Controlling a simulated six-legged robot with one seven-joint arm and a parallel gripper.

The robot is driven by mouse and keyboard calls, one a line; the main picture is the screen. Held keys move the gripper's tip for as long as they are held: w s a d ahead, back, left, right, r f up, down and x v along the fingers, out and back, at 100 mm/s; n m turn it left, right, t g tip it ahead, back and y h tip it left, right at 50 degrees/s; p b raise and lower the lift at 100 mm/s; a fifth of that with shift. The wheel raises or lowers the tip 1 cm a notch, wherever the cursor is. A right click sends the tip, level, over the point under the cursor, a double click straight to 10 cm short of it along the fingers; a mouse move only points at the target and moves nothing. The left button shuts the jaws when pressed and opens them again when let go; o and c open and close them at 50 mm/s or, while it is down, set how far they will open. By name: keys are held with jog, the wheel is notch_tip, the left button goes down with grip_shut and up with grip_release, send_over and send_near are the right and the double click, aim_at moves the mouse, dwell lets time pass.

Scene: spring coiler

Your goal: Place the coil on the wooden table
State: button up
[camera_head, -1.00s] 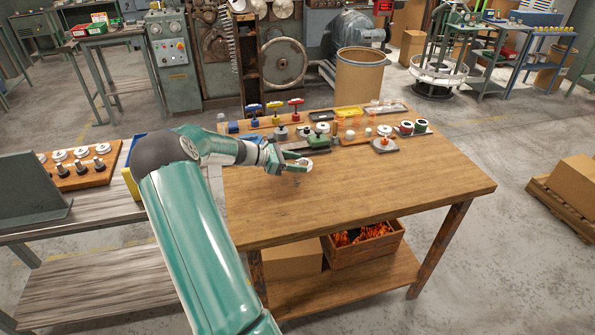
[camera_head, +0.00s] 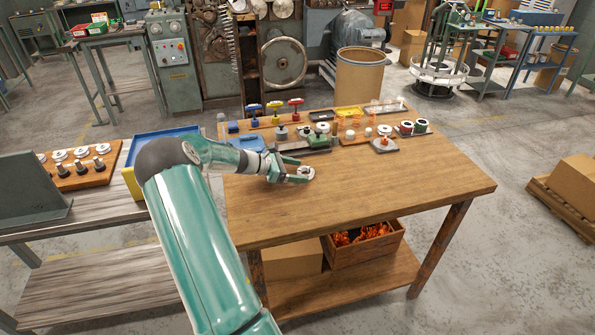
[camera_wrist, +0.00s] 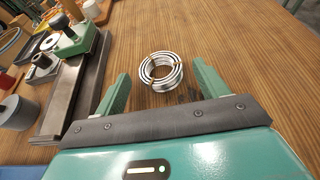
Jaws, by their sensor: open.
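The coil (camera_wrist: 161,71) is a small silvery ring of wound wire. In the wrist view it rests on the wooden table (camera_wrist: 225,40), between and slightly beyond the tips of my gripper's fingers (camera_wrist: 160,85). Both fingers stand apart from it with gaps on each side. In the head view my gripper (camera_head: 300,172) is low over the left-middle part of the wooden table (camera_head: 390,190), and the coil (camera_head: 306,172) shows at its fingertips. My gripper is open.
A dark metal fixture with a green block (camera_wrist: 76,38) stands close to the left of my gripper in the wrist view. The table's front and right are clear.

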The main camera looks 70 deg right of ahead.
jog(key=v, duration=1.1)
jog(key=shift+w, duration=0.25)
jog(key=shift+w+a+r, duration=0.15)
jog(key=w+a+r+m+t+y, duration=0.1)
jog(key=w+a+r+t, duration=0.3)
jog(key=a, duration=0.7)
jog(key=w+a+r+m+t+y, duration=0.1)
jog(key=w+a+r+m+t, duration=0.2)
jog(key=a, duration=0.7)
jog(key=w+a+r+t+y, duration=0.1)
jog(key=w+a+r+t, duration=0.35)
jog(key=a, duration=0.65)
jog(key=s+a+r+t+y, duration=0.1)
jog(key=s+a+r, duration=0.1)
jog(key=a, duration=0.6)
jog(key=s+a+r+m+t+y, duration=0.1)
jog(key=s+a+r+t, duration=0.1)
jog(key=a, duration=0.7)
jog(key=s+a+r+m+t+y, duration=0.1)
jog(key=s+a, duration=0.3)
jog(key=a, duration=0.4)
jog(key=shift+s+a+r+t+y, duration=0.25)
jog(key=shift+a+r+t+y, duration=0.2)
jog(key=shift+t, duration=0.3)
